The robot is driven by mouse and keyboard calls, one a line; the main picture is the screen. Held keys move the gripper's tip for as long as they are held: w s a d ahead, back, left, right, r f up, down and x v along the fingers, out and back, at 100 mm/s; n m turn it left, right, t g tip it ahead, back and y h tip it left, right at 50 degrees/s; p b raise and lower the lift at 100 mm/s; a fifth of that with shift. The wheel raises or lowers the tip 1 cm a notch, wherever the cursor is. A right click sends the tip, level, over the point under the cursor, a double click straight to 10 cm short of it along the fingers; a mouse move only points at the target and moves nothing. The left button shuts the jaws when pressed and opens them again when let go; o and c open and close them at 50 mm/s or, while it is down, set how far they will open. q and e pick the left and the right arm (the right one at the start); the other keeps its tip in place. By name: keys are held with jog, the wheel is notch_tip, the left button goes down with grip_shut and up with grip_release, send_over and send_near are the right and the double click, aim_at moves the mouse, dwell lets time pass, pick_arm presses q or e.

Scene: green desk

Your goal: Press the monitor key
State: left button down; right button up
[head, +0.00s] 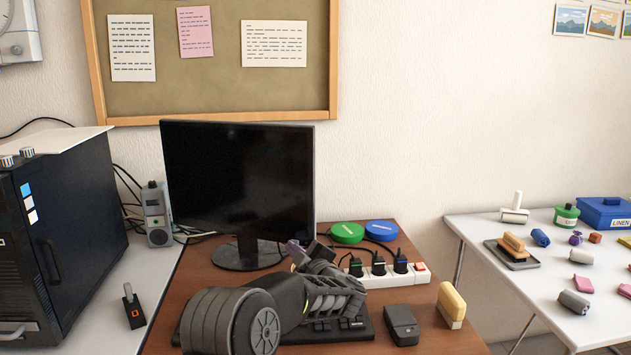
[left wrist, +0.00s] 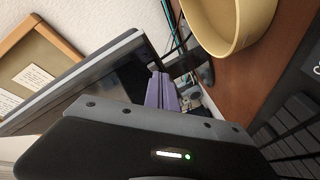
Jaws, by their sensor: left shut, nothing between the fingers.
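The black monitor (head: 238,175) stands on the brown desk with a dark screen; it also shows in the left wrist view (left wrist: 85,80). A black keyboard (head: 345,333) lies in front of it, largely hidden behind my left arm; its keys show at the right of the left wrist view (left wrist: 297,130). I cannot pick out which key is the monitor key. My left gripper (head: 299,252), with purple fingers (left wrist: 162,90), is shut and empty. In the head view it appears above the keyboard, in front of the monitor's lower right corner. My right gripper is out of view.
A power strip (head: 378,276) with black plugs lies behind the keyboard. Green (head: 347,232) and blue (head: 381,230) round lids lie beyond it. A dark mouse-like box (head: 401,325) and a tan block (head: 451,305) stand at right. A black cabinet (head: 70,215) stands left.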

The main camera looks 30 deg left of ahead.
pick_arm(q)
jog(key=shift+w, duration=0.15)
jog(key=shift+s+d, duration=0.15)
jog(key=shift+s, duration=0.55)
jog(key=s, duration=0.3)
jog(key=s+d+b, duration=0.1)
jog(key=s, duration=0.2)
jog(key=shift+d, duration=0.2)
jog(key=shift+w, duration=0.1)
dwell(0.6)
